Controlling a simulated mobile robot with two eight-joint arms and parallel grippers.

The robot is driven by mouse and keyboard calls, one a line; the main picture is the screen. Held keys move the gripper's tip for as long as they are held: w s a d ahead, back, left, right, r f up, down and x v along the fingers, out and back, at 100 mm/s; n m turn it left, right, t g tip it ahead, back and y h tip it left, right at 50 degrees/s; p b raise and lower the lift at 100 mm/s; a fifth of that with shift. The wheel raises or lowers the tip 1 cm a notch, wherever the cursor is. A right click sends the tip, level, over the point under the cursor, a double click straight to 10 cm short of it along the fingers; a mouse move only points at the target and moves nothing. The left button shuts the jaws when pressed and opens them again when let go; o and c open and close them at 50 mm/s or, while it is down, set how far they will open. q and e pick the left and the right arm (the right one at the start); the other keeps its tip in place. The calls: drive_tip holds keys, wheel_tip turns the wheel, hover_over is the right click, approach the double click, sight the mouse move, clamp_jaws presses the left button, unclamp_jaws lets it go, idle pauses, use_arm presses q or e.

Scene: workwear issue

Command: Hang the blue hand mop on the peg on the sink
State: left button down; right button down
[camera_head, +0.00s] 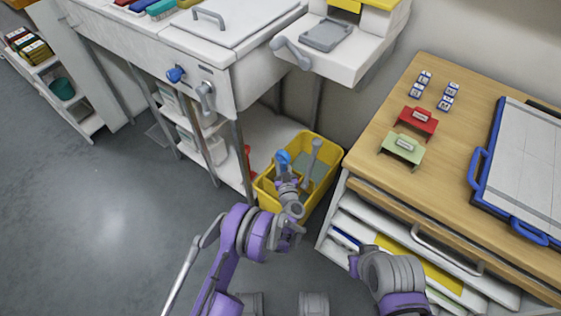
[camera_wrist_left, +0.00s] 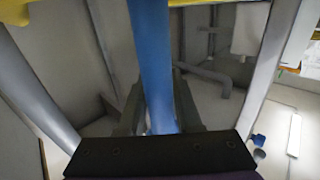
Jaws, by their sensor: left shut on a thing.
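The blue hand mop shows as a blue handle end (camera_head: 283,157) in the head view, standing up out of the yellow bin. Its lower part is hidden by my gripper and the bin. My left gripper (camera_head: 285,178) is over the bin, shut on this handle. In the left wrist view the blue handle (camera_wrist_left: 153,60) runs between the two fingers. On the front of the sink (camera_head: 250,75) are a blue round fitting (camera_head: 176,74) and a grey curved fitting (camera_head: 206,92); I cannot tell which is the peg.
The yellow bin (camera_head: 331,150) stands on the floor between the sink and a wooden-topped cabinet (camera_head: 375,145). A grey handle (camera_head: 316,152) also rises from the bin, right of my gripper. Sink legs and a low shelf stand left of it. The floor (camera_head: 100,220) at left is clear.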

use_arm(q)
drive_tip(key=c, duration=0.5)
unclamp_jaws()
